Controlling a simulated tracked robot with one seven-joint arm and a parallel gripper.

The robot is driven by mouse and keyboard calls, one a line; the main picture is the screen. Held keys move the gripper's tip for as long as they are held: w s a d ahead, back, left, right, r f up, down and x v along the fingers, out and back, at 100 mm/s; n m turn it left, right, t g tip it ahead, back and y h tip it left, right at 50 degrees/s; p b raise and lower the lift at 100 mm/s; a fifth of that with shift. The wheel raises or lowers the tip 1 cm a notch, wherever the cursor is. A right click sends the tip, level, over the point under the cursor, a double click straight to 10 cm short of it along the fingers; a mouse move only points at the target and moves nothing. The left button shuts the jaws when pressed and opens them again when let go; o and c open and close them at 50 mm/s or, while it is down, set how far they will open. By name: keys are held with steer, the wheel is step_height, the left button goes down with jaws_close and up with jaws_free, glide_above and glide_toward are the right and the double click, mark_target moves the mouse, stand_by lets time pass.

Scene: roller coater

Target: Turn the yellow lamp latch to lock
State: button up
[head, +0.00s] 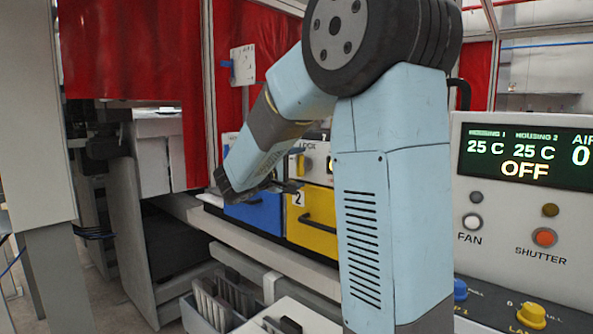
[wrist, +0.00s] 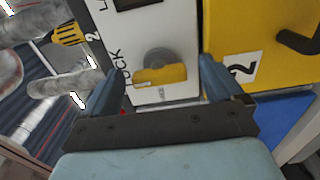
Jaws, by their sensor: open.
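The yellow lamp latch (wrist: 160,76) is a short bar on a round grey base, set on a white panel (wrist: 182,20) beside the word LOCK. In the wrist view the bar lies sideways, one end toward LOCK. My gripper (wrist: 161,68) is open, one finger on each side of the latch in the picture. I see no clear contact, and the depth gap is hard to judge. In the head view my gripper (head: 287,187) is in front of the housing front, just below the yellow latch (head: 297,164), which my arm partly hides.
A yellow drawer front (head: 312,232) marked 2, with a black handle, lies below the latch. A blue front (head: 255,215) is to its left. A control panel (head: 525,200) reading OFF stands at the right. Grey rollers (wrist: 62,82) show at the wrist view's left.

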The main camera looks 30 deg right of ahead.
steer(key=v, duration=1.3)
steer(key=shift+f, duration=0.15)
steer(key=s+d+f+m+g+y, duration=0.1)
steer(key=s+d+f+g+y, duration=0.15)
steer(key=s, duration=0.45)
steer(key=s+d+f+m+g+y, duration=0.1)
steer(key=s+d+f+g+y, duration=0.2)
steer(key=s, duration=0.4)
steer(key=s+a+f+m+t+y, duration=0.2)
steer(key=s+a+f+t+y, duration=0.1)
steer(key=s+a+y, duration=0.4)
steer(key=shift+s+f+t+y, duration=0.4)
steer(key=shift+s+t+y, duration=0.25)
steer(key=shift+s+y, duration=1.2)
steer(key=shift+w+a, duration=0.15)
steer(key=shift+w, duration=0.05)
